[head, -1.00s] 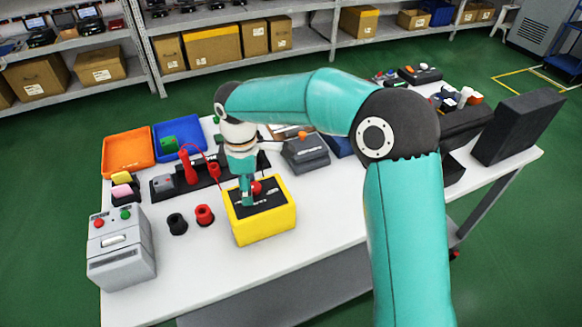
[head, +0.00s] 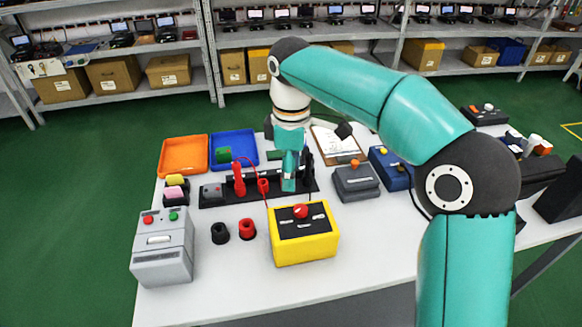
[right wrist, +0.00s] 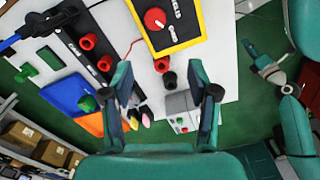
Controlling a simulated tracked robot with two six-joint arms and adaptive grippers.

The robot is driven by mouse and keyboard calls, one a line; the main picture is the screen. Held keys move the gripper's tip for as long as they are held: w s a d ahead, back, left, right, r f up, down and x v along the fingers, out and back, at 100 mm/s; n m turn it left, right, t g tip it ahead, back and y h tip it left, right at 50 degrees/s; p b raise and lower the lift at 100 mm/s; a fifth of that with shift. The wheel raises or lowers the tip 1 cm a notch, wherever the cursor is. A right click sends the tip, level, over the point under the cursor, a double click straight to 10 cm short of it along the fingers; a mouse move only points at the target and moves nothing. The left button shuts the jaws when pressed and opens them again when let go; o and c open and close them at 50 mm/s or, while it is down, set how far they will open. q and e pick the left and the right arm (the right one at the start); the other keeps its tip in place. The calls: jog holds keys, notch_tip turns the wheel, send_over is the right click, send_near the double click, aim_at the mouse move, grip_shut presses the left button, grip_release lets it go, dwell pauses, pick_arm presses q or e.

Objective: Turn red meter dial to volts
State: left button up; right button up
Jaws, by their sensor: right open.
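The yellow meter (head: 305,248) stands near the table's front edge, with a dark top panel and a round red dial (head: 300,211). The dial also shows in the right wrist view (right wrist: 155,19), with a small white mark; I cannot read which label it points at. My right gripper (head: 289,187) is behind the meter in the head view, apart from the dial. Its fingers stand apart and empty in the right wrist view (right wrist: 160,70). What looks like my left gripper (right wrist: 252,50) shows side-on at the right of the right wrist view; its opening is unclear.
A black strip (head: 212,202) with red fittings and a red lead lies behind the meter. A red cup (head: 247,229), a black cup (head: 219,233) and a grey box (head: 163,262) stand left of it. A grey box with an orange knob (head: 356,183) stands right.

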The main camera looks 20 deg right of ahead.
jog(key=shift+r, duration=0.25)
jog(key=m+p, duration=0.5)
jog(key=m, duration=0.1)
send_near(301, 208)
notch_tip(301, 208, down, 9)
jog(key=shift+r, duration=0.1)
dwell(0.5)
jog(key=shift+c, duration=0.2)
grip_shut()
